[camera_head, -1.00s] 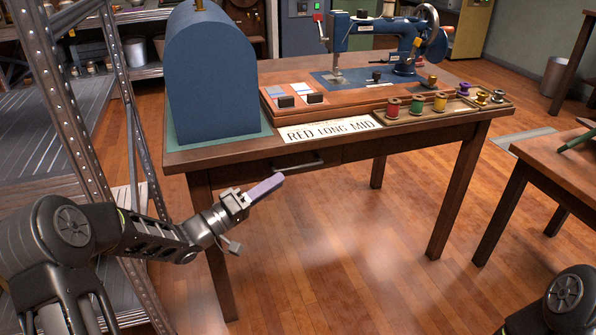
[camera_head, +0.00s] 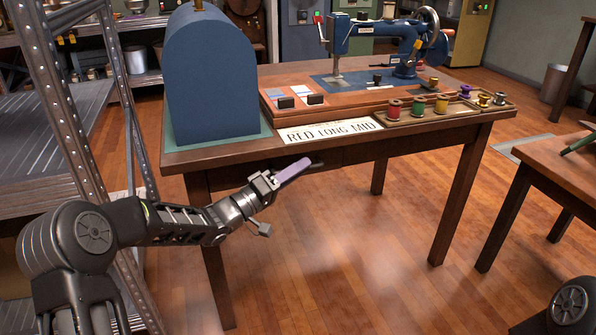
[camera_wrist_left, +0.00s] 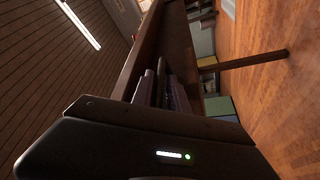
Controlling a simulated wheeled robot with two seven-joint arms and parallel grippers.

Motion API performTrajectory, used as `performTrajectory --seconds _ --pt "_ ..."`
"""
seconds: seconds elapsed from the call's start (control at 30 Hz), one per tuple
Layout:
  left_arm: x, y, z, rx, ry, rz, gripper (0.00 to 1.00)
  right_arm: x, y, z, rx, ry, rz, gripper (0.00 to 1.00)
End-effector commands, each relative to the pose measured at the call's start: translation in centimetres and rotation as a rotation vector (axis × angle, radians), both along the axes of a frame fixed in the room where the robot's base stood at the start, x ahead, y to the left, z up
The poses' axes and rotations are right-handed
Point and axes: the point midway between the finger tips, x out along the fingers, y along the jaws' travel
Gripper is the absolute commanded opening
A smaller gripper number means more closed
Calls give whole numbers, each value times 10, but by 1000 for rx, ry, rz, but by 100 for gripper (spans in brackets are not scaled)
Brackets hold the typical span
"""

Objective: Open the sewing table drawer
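The dark wooden sewing table (camera_head: 446,130) stands ahead of me. Its drawer front (camera_head: 356,151) sits under the tabletop edge and looks closed. My left gripper (camera_head: 302,165) is at the drawer handle (camera_head: 318,165) and hides most of it; only the right end shows. In the left wrist view, the two purple fingers (camera_wrist_left: 161,93) are apart, with a dark bar that looks like the handle (camera_wrist_left: 161,72) lined up between them. Whether they touch it I cannot tell. My right gripper is out of view; only part of that arm shows at the lower right.
A blue rounded case (camera_head: 210,80), a blue sewing machine (camera_head: 385,45), a paper sign (camera_head: 330,130) and thread spools (camera_head: 441,103) stand on the table. A metal shelf rack (camera_head: 85,110) is close on the left. Another table (camera_head: 560,165) stands right. The floor between is clear.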

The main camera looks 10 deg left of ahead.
Motion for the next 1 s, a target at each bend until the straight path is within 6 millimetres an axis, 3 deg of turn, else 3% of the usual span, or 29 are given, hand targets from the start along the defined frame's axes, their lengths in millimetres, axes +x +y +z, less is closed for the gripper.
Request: performTrajectory --seconds 0.07,0.3,1.0 --pt "0 0 0 0 0 0 19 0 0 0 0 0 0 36" --pt "0 0 0 0 0 0 0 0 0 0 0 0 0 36" --pt "0 1 -1 1 1 0 0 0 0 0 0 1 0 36"
